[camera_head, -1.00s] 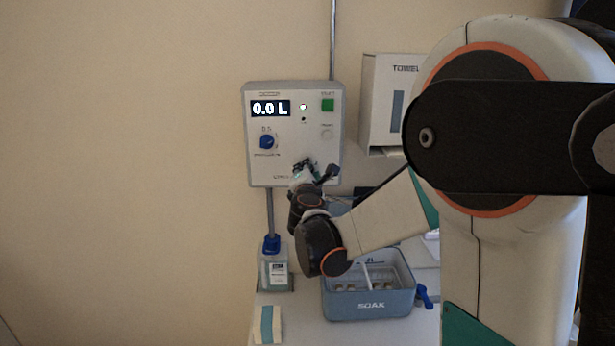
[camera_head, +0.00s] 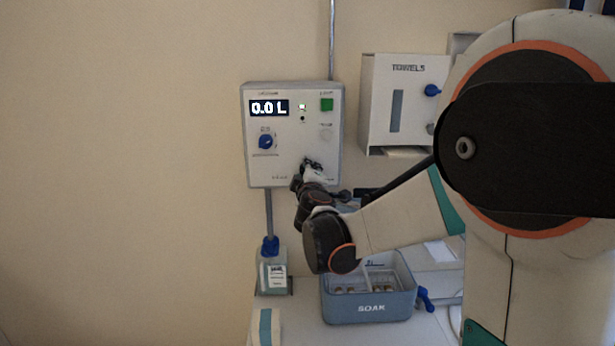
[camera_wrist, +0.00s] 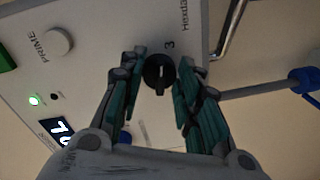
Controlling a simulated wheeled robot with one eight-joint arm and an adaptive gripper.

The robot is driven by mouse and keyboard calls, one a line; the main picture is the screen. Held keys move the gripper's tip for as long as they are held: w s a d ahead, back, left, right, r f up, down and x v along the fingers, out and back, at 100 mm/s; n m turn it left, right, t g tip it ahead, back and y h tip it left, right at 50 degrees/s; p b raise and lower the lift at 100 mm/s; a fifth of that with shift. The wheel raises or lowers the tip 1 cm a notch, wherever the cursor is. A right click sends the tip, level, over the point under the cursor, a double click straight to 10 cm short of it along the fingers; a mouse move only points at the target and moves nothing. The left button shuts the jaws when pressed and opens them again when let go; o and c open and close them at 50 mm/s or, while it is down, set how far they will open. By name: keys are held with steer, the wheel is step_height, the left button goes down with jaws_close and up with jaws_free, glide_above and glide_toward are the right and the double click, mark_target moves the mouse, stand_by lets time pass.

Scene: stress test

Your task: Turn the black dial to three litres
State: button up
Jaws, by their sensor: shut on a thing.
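The black dial (camera_wrist: 159,73) is a round knob with a raised ridge, on the light grey wall panel (camera_head: 285,160). In the wrist view a printed 3 stands beside it. My gripper (camera_wrist: 160,70) has its two green-padded fingers on either side of the dial and is shut on it. In the head view my gripper (camera_head: 312,167) is at the lower right of the panel and hides the dial. I cannot tell exactly where the dial points.
A blue knob (camera_head: 265,142), a green button (camera_head: 326,105) and a pale PRIME button (camera_wrist: 57,43) are on the panel. A towel dispenser (camera_head: 376,120) hangs to the right. A blue SOAK bin (camera_head: 370,309) and a bottle (camera_head: 272,277) stand below.

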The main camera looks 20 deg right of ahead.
steer(key=shift+f+m, duration=0.1)
steer(key=shift+m, duration=1.5)
steer(key=shift+b, duration=0.3)
steer(key=o, duration=1.1)
steer(key=shift+s, duration=0.1)
steer(key=v, duration=1.2)
steer(key=shift+s+d, duration=0.1)
